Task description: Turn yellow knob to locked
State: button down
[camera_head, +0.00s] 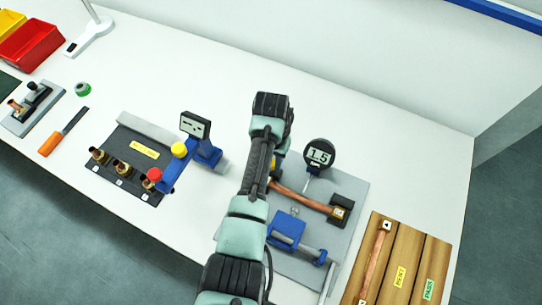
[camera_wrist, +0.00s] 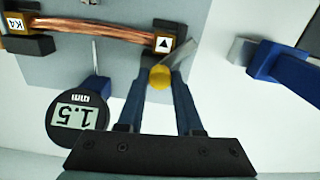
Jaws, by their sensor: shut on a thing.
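The yellow knob (camera_wrist: 160,77) is between my fingertips in the wrist view, beside the end block marked with a black triangle. My gripper (camera_wrist: 163,80) is shut on the knob from both sides. A grey lever-like piece (camera_wrist: 181,53) sticks out by the knob. In the head view my arm hides most of the knob and gripper; a bit of yellow (camera_head: 280,152) shows by the arm. No locked or unlocked marking is readable. The knob is at one end of a fixture holding a copper bar (camera_wrist: 105,30), which also shows in the head view (camera_head: 305,199).
A round gauge reading 1.5 (camera_head: 319,153) stands close to my gripper. A blue clamp (camera_head: 287,228) is on the same grey plate. Left of my arm is a blue device with a display (camera_head: 195,125). Wooden boards (camera_head: 400,255) lie at the right.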

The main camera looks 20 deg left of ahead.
jog(key=n+p, duration=0.1)
jog(key=n, duration=0.3)
jog(key=shift+w+r+n, duration=0.1)
jog(key=shift+n, duration=1.9)
jog(key=c, duration=0.6)
grip_release()
jog(key=shift+o, duration=0.2)
notch_tip(320, 180, up, 13)
jog(key=b, duration=0.1)
